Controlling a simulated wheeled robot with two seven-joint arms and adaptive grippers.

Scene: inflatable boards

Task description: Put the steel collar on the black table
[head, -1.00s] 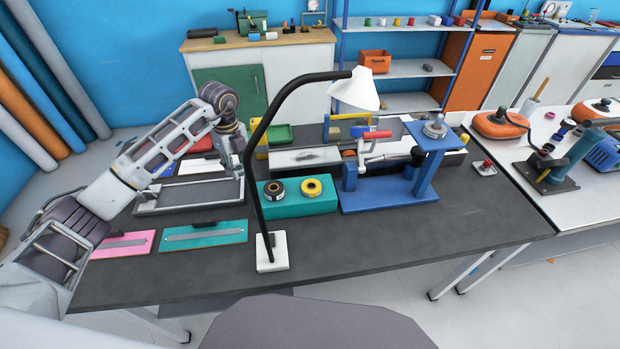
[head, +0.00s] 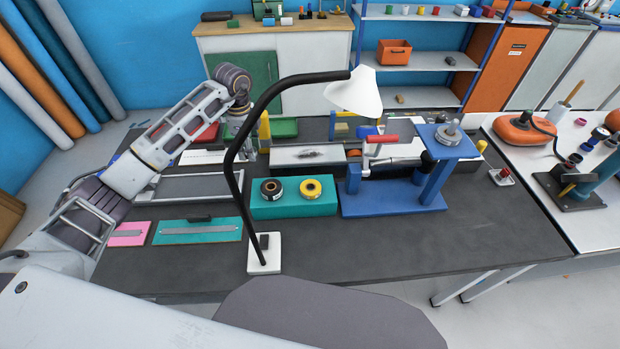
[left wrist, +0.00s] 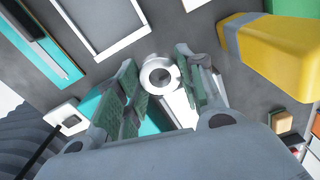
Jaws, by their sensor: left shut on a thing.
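My left gripper (head: 246,150) points down over the back left of the black table (head: 350,262), beside a yellow post. In the left wrist view, the gripper's two fingers (left wrist: 160,76) are closed on a pale ring, the steel collar (left wrist: 157,72), seen end-on with its hole showing. The grey table surface shows beyond it; I cannot tell how far the collar is above it. In the head view the collar is too small to make out at the fingers. My right gripper is not in view.
A black lamp (head: 238,165) with a white shade arches over the table. A teal block (head: 292,207) carries two rings, beside a blue stand (head: 395,200). Teal (head: 198,231) and pink boards lie front left. The front right of the table is clear.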

